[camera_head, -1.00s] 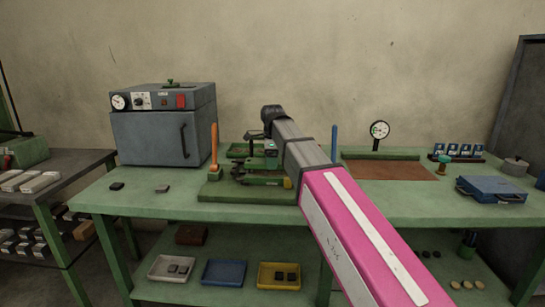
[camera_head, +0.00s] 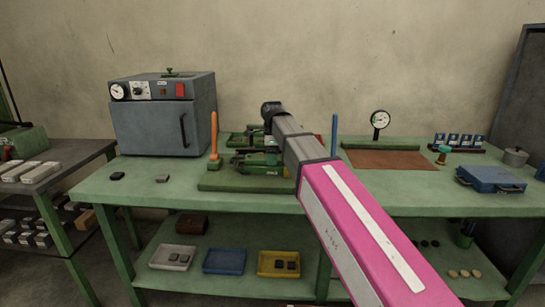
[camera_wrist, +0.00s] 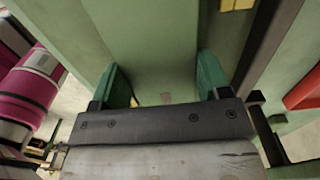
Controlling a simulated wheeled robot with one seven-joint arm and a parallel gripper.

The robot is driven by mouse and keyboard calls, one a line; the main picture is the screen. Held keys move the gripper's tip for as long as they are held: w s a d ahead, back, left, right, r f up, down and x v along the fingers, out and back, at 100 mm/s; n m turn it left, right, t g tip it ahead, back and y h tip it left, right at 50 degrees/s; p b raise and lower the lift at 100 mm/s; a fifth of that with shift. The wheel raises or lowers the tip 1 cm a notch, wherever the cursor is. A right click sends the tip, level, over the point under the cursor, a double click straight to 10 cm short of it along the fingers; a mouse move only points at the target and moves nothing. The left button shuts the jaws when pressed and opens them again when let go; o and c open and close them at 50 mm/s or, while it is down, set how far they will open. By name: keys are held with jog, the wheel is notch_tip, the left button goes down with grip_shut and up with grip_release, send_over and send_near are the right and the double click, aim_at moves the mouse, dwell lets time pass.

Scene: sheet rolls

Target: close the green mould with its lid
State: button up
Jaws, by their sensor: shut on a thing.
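The green mould (camera_head: 238,139) stands on the bench beside my gripper, towards the back, only partly visible behind my arm. My gripper (camera_head: 262,160) is low over a dark green base plate (camera_head: 222,182), between an orange post and a blue post. In the wrist view, my gripper's two teal fingers (camera_wrist: 160,82) are shut on a green slab (camera_wrist: 145,30), which seems to be the lid. In the head view my arm and wrist hide most of the slab. I cannot tell whether the slab touches what is below it.
The orange post (camera_head: 214,135) stands left of my gripper and the blue post (camera_head: 334,135) right. A grey oven (camera_head: 150,125) is at the back left. A dial gauge (camera_head: 379,119), a brown mat (camera_head: 385,160) and a blue case (camera_head: 490,179) lie right. The bench's front left is mostly clear.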

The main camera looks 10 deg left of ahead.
jog(key=o, duration=1.5)
jog(key=shift+o, duration=0.2)
notch_tip(320, 180, up, 11)
jog(key=shift+f, duration=0.1)
